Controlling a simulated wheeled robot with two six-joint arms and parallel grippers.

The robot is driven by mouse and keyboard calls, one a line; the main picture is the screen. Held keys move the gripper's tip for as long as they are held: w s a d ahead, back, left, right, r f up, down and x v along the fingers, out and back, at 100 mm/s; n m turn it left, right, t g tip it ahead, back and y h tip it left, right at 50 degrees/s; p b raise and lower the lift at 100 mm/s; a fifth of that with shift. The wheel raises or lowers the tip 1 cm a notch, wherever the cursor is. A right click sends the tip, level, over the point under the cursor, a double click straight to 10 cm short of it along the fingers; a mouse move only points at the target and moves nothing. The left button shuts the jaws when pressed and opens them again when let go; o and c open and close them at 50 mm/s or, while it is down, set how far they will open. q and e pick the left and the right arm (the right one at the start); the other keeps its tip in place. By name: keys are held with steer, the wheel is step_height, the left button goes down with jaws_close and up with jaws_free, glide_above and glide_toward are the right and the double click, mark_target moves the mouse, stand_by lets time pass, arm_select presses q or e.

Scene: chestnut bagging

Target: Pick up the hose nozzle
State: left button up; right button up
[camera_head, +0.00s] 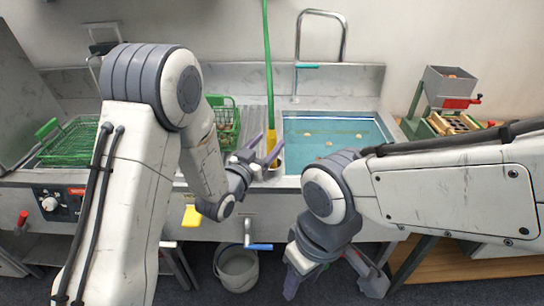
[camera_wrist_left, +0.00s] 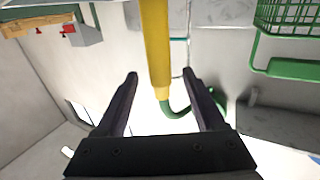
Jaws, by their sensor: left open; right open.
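The hose nozzle (camera_head: 271,138) is yellow and hangs upright on a green hose (camera_head: 267,60) at the left edge of the sink. My left gripper (camera_head: 263,150) is open close to the nozzle's lower part. In the left wrist view the yellow nozzle (camera_wrist_left: 156,45) lies in line with the gap between the open fingers (camera_wrist_left: 160,74); whether it is between them in depth I cannot tell. The green hose (camera_wrist_left: 175,109) shows beyond it. My right gripper (camera_head: 328,284) is open and empty, low in front of the counter.
The sink (camera_head: 300,170) holds water with several small floating things. A green basket (camera_head: 222,112) stands left of the nozzle, and a green wire rack (camera_head: 72,142) sits further left. A grey bucket (camera_head: 238,268) is below the counter. A hopper machine (camera_head: 447,90) stands at right.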

arm_select(q)
steer(key=p+x, duration=0.1)
steer(key=x, duration=0.4)
steer(key=shift+f+p, duration=0.15)
steer(key=shift+p, duration=0.15)
steer(key=shift+w+d+f, duration=0.1)
steer(key=shift+w+d, duration=0.05)
steer(key=shift+w, duration=0.25)
jaws_close()
stand_by(0.8)
